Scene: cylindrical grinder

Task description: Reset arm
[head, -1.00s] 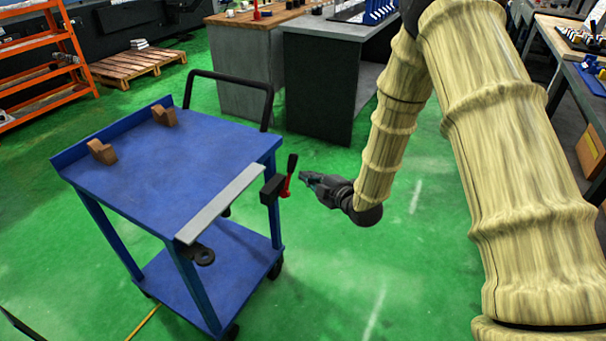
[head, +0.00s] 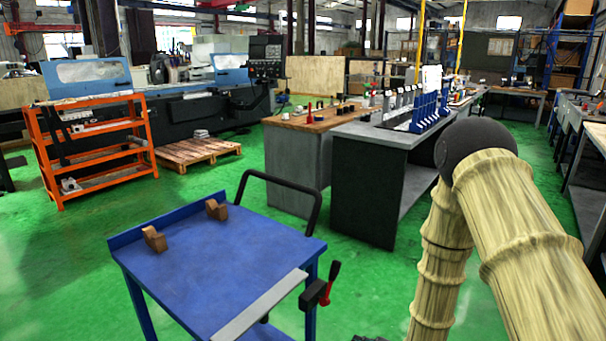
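My arm, in a pale wood-patterned cover, comes in at the right in the head view and bends at a dark round joint. Its lower part runs down out of the bottom edge. Only a small dark piece, seemingly the top of my gripper (head: 370,338), shows at the bottom edge, to the right of the blue cart (head: 225,265). The fingers are hidden below the frame, and I cannot see whether they hold anything.
Behind stand workbenches (head: 365,190), a wooden pallet (head: 198,150), an orange shelf (head: 98,155) and the grinder (head: 210,108). Green floor is clear at left.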

